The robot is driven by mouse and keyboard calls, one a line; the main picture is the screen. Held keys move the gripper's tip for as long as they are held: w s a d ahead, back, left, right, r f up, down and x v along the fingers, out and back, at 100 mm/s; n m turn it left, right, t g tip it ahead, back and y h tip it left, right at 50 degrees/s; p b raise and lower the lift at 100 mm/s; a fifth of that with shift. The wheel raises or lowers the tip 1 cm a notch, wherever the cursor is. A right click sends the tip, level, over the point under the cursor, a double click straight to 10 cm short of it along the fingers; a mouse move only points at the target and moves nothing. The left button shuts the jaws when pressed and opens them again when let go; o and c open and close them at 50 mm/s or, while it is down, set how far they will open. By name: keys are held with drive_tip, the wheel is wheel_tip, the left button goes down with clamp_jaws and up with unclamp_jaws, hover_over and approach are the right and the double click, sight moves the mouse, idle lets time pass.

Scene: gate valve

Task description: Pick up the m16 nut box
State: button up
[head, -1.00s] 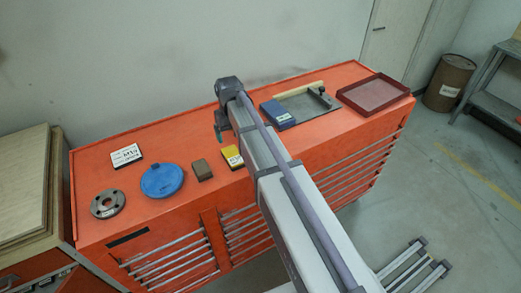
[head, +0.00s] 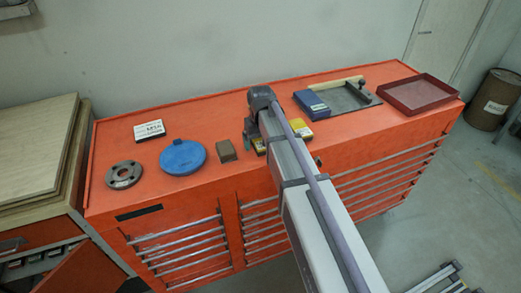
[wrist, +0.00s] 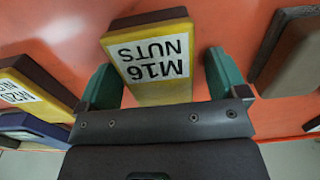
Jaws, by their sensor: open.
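The M16 nut box (wrist: 150,60) is yellow with a dark edge and a white "M16 NUTS" label, upside down in the wrist view. It sits on the orange cabinet top. My gripper (wrist: 160,78) is open, with one green finger on each side of the box's near part. Whether the fingers touch it or how high they are, I cannot tell. In the head view, the M16 nut box (head: 259,146) shows only partly beside my arm. My gripper (head: 250,130) is mostly hidden there by my wrist.
A second yellow box (wrist: 22,90) lies left in the wrist view; a brown block (wrist: 290,52) is at right. On the orange cabinet (head: 350,142) are also a blue box (head: 312,104), red tray (head: 418,94), blue disc (head: 183,157), flange (head: 124,174) and white-labelled box (head: 150,130).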

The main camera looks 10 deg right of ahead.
sight(260, 139)
drive_tip(key=shift+r, duration=0.15)
drive_tip(key=c, duration=1.3)
wheel_tip(260, 139, up, 10)
drive_tip(key=p, duration=1)
drive_tip(key=shift+r, duration=0.2)
drive_tip(key=shift+f, duration=0.1)
